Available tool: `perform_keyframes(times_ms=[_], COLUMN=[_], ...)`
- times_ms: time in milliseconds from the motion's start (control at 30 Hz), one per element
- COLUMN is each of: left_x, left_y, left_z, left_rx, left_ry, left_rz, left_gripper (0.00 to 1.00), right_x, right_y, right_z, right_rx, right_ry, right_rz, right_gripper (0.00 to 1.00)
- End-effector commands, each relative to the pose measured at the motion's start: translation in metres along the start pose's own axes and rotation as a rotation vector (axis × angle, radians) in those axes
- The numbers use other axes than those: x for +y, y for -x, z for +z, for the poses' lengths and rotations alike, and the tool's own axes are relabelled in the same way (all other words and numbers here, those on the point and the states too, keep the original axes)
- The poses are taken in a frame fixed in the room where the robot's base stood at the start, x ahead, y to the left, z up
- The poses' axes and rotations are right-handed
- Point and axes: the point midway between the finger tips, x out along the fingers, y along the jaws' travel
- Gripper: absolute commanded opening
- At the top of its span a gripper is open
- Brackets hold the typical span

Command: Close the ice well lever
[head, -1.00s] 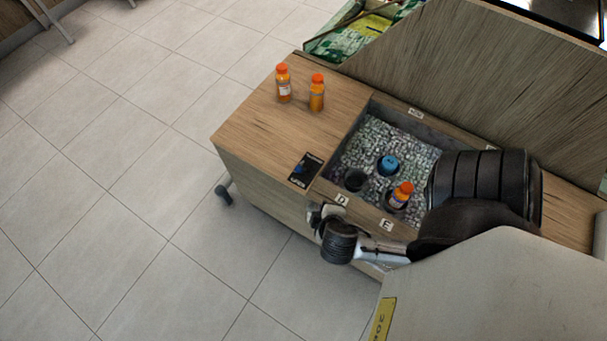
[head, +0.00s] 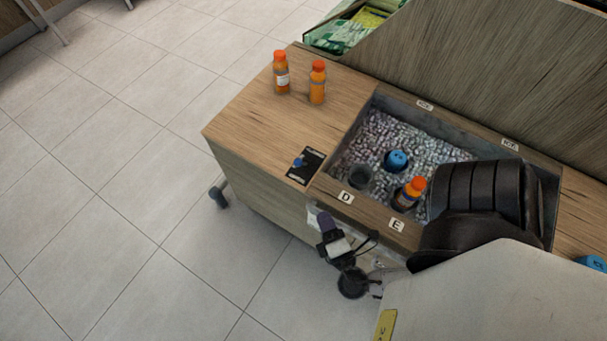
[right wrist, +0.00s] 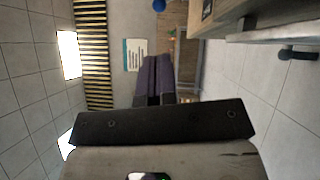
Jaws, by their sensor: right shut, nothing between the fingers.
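The small lever with a blue knob (head: 298,162) sits on a black plate (head: 306,172) on the wooden counter, left of the ice well (head: 357,125). A blue ball (right wrist: 158,5), which looks like this knob, shows at the top edge of the right wrist view. My right gripper (head: 324,219) is in front of the counter's front face, below and to the right of the lever, apart from it. Its purple-grey fingers (right wrist: 157,60) are together and empty in the right wrist view. My left gripper is not in view.
The well holds pellets like ice, a blue-capped item (head: 396,160), a dark cup (head: 359,176) and an orange bottle (head: 409,193). Two orange bottles (head: 281,73) (head: 317,82) stand on the counter's back left. My right arm covers the well's right part. Open floor lies left.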

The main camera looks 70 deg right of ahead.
Motion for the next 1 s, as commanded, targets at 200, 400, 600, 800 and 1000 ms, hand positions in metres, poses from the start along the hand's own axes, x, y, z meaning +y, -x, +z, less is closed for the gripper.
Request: perform_keyframes(times_ms=[200,400,600,800,1000], left_x=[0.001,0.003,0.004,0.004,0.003], left_y=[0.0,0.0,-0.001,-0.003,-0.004], left_z=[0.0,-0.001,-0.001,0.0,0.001], left_rx=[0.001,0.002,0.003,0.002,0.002], left_ry=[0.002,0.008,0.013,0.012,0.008], left_rz=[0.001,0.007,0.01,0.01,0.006], left_gripper=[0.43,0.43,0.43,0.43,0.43], right_x=[0.0,0.0,0.001,0.001,0.001], right_y=[0.0,-0.002,-0.024,-0.062,-0.098], right_z=[0.0,0.0,0.0,0.0,0.0], right_rx=[0.002,0.001,0.001,0.001,0.001], right_ry=[0.002,0.001,0.001,0.0,0.001], right_rz=[0.003,0.003,0.006,0.007,0.006], right_gripper=[0.0,0.0,0.0,0.0,0.0])
